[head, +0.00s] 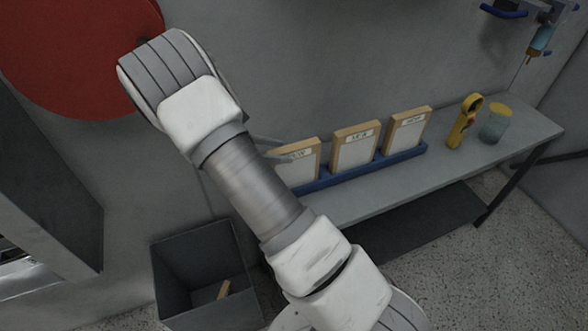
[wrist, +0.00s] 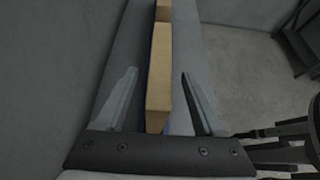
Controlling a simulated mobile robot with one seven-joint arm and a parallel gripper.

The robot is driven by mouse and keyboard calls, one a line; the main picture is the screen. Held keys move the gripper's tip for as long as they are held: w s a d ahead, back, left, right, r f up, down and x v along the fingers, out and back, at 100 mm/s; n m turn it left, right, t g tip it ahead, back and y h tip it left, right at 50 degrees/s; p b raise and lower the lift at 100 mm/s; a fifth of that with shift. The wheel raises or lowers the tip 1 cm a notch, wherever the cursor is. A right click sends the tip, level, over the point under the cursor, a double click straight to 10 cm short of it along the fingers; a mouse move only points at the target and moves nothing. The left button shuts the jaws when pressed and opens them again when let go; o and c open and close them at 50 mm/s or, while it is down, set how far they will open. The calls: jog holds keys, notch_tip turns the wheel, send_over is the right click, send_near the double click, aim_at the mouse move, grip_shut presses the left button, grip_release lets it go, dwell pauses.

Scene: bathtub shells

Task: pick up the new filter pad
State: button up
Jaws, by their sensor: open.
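Three framed filter pads with tan edges and pale faces stand upright in a blue rack (head: 372,168): a left one (head: 301,165), a middle one (head: 354,148) and a right one (head: 407,131). Their labels are too small to read surely, so I cannot tell which is the new filter pad. My gripper (wrist: 158,76) is open in the wrist view, with one finger on each side of the nearest pad's tan edge (wrist: 159,95), apart from it. This looks like the left pad. In the head view my arm hides most of the gripper.
The rack stands on a grey bench (head: 380,187) along the wall. A yellow tool (head: 463,123) and a greenish cup (head: 494,124) stand at its right end. A dark open bin (head: 190,262) with a small tan piece (head: 223,290) is on the floor below.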

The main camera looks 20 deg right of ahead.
aim_at(294, 152)
jog(key=x, duration=0.5)
jog(key=shift+d+p, duration=0.1)
jog(key=shift+p, duration=0.3)
jog(key=shift+c, duration=0.2)
grip_shut()
dwell(0.8)
